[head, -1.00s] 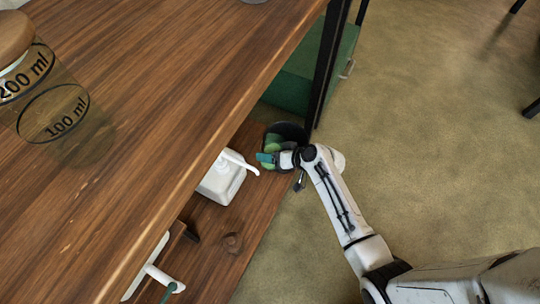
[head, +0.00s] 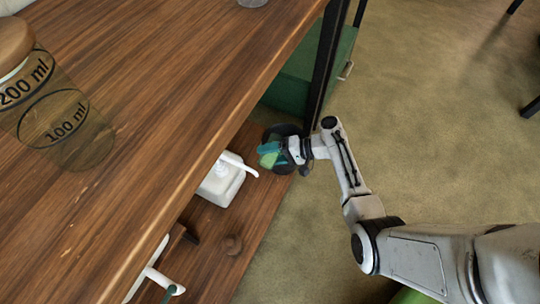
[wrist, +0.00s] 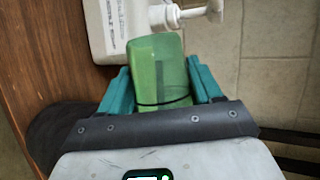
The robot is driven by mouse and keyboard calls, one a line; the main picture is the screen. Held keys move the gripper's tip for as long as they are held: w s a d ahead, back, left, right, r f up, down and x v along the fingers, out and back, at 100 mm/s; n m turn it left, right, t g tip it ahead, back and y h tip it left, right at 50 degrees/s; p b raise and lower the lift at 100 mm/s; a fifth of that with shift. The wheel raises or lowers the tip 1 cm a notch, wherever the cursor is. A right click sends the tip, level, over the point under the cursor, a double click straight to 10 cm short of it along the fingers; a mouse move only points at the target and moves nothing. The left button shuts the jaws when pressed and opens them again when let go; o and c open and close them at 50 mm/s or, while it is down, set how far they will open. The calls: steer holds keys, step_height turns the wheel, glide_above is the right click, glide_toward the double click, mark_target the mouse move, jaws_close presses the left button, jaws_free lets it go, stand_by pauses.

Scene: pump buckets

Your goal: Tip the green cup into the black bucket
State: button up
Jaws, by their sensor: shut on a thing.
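The green cup (wrist: 158,66) is translucent and sits between the teal fingers of my gripper (wrist: 162,88) in the wrist view. In the head view the cup (head: 269,160) shows as a small green patch beside my gripper (head: 271,151). My gripper is shut on the cup. The black bucket (head: 285,131) stands on the lower shelf near its right end. My gripper and cup overlap it in the head view and hide much of it. A dark round shape at the lower left of the wrist view looks like the bucket (wrist: 50,132). The cup's contents cannot be made out.
A white pump bottle (head: 220,183) stands on the lower shelf (head: 217,230), left of the cup. The wooden top (head: 170,90) overhangs the shelf. A dark post (head: 325,65) and a green box (head: 292,88) stand behind the bucket. Open floor lies to the right.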

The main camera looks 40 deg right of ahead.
steer(key=shift+w+d+r+m+y, duration=0.15)
steer(key=shift+d+r+m+y, duration=0.2)
steer(key=shift+r+m+y, duration=0.3)
steer(key=shift+w+d+r+m+y, duration=0.1)
steer(key=shift+d+r+m+y, duration=0.3)
steer(key=shift+m+y, duration=0.35)
steer(key=shift+a+r, duration=0.1)
stand_by(0.3)
